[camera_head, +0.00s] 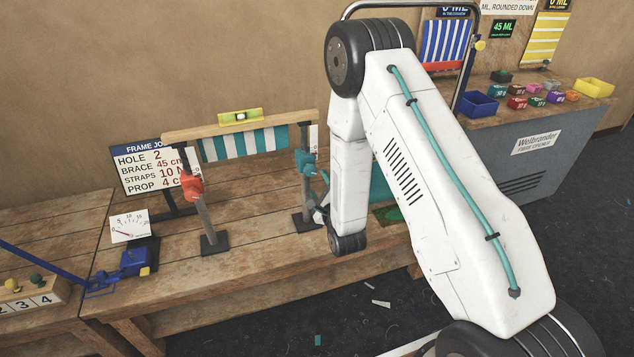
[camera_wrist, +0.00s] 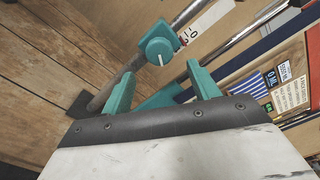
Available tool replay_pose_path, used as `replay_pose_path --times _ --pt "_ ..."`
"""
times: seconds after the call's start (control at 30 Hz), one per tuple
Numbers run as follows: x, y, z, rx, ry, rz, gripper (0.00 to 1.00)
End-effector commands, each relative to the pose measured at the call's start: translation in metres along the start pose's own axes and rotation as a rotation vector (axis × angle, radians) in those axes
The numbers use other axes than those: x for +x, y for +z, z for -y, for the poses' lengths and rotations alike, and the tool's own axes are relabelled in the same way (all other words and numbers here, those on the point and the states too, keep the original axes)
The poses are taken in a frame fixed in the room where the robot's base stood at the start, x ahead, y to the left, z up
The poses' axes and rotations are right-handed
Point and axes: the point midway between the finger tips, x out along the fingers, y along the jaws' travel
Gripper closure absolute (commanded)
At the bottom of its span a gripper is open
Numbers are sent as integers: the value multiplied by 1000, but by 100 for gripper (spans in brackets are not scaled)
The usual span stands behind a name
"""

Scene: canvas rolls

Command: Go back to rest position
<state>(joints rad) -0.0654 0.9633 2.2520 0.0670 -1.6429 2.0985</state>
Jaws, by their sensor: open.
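My white arm with a teal cable fills the right half of the head view and reaches over the wooden bench (camera_head: 270,255). My gripper's teal fingers (camera_wrist: 160,85) stand apart in the wrist view, with nothing between their tips. Just beyond them is a teal clamp knob (camera_wrist: 158,48) on a metal post; the gap to it is hard to judge. In the head view this teal clamp (camera_head: 305,163) sits on the right post of the frame, beside my arm. My gripper is mostly hidden there behind my own arm.
A red clamp (camera_head: 191,187) is on the left post. A wooden beam (camera_head: 240,124) carries a green level (camera_head: 240,116) and striped canvas. A sign (camera_head: 150,172), dial (camera_head: 130,226) and blue device (camera_head: 136,258) stand left. A grey cabinet (camera_head: 520,165) with bins is right.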

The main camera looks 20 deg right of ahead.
Motion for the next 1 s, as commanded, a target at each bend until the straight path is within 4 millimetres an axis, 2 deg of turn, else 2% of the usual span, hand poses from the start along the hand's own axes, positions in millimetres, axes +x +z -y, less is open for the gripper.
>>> replay_pose_path --times 0.43,0.53,0.63,0.7,0.77,0.87,1.0 --pt "0 0 0 -20 0 0 40" --pt "0 -8 -14 -123 69 -35 40" --pt "-10 -27 -47 -292 251 -97 40" --pt "-24 -41 -72 -428 421 -128 40" --pt "-36 -46 -82 -542 559 -132 40" --pt "-54 -47 -83 -715 770 -103 40" --pt "-85 -36 -62 -927 1041 1 40"
